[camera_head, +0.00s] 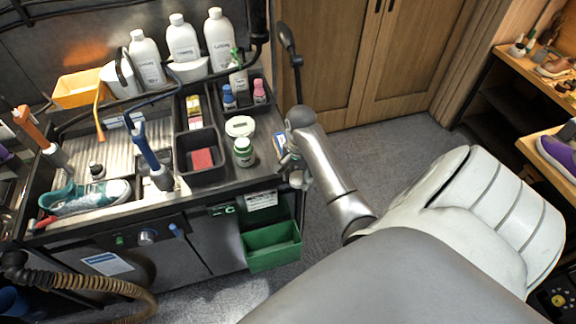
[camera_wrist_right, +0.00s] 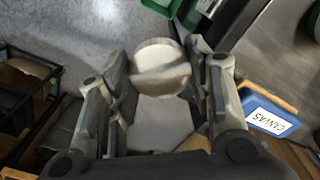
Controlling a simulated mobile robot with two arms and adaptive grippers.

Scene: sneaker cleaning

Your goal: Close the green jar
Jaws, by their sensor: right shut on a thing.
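The green jar (camera_head: 243,153) stands upright on the dark top of the cart, near its front right. Its top looks pale; I cannot tell from here whether it is open. My right gripper (camera_head: 291,163) is at the right edge of the cart, to the right of the jar and apart from it. In the right wrist view, my right gripper (camera_wrist_right: 163,84) is shut on a round, pale, lid-like disc (camera_wrist_right: 160,56) between its fingers. The disc is hard to make out in the head view. My left gripper is not in view.
A round white item (camera_head: 240,126) lies behind the jar. A black tray with a red block (camera_head: 203,159) is to its left. A blue CANVAS-labelled item (camera_wrist_right: 268,112) is beside my right gripper. A green bin (camera_head: 272,246) hangs on the cart front.

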